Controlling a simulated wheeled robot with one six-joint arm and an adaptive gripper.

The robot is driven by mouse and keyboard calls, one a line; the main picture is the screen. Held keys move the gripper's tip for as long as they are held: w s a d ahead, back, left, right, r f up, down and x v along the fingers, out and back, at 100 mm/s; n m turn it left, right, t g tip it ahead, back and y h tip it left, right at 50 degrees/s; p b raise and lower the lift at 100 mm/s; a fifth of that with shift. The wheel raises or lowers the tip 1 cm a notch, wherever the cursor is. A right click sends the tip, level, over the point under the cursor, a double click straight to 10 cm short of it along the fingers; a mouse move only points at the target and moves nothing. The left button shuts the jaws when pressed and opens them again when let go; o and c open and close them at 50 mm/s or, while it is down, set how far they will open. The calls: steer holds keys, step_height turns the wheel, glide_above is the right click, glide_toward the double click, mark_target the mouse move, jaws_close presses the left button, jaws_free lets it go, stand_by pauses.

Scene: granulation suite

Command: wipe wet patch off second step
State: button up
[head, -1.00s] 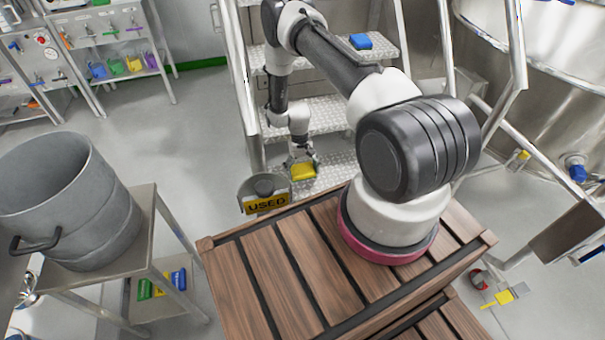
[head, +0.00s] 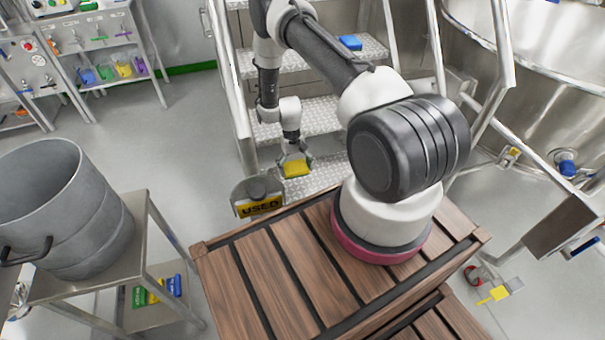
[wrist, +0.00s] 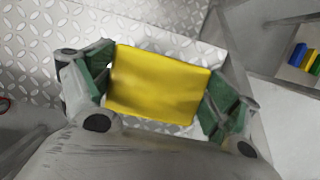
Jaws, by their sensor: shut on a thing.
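My gripper (head: 295,160) is shut on a yellow pad (head: 296,170), like a sponge or folded cloth. In the wrist view the pad (wrist: 150,90) sits between the two green-lined fingers (wrist: 158,92), with tread plate behind it. In the head view the pad is over the lowest visible step (head: 325,172) of the metal stairs; I cannot tell if it touches. The second visible step (head: 318,112) is above and behind, partly covered by my arm. I cannot make out a wet patch on any step.
A grey bin marked USED (head: 258,200) stands just left of and nearer than my gripper. A blue block (head: 350,42) lies on a higher step. Stair rails (head: 232,95) flank the steps. A large grey drum (head: 65,215) stands on a cart at left. Floor at left is open.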

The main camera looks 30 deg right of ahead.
steer(key=s+a+r, duration=0.2)
steer(key=s+r, duration=0.2)
steer(key=s, duration=0.5)
steer(key=shift+s, duration=0.4)
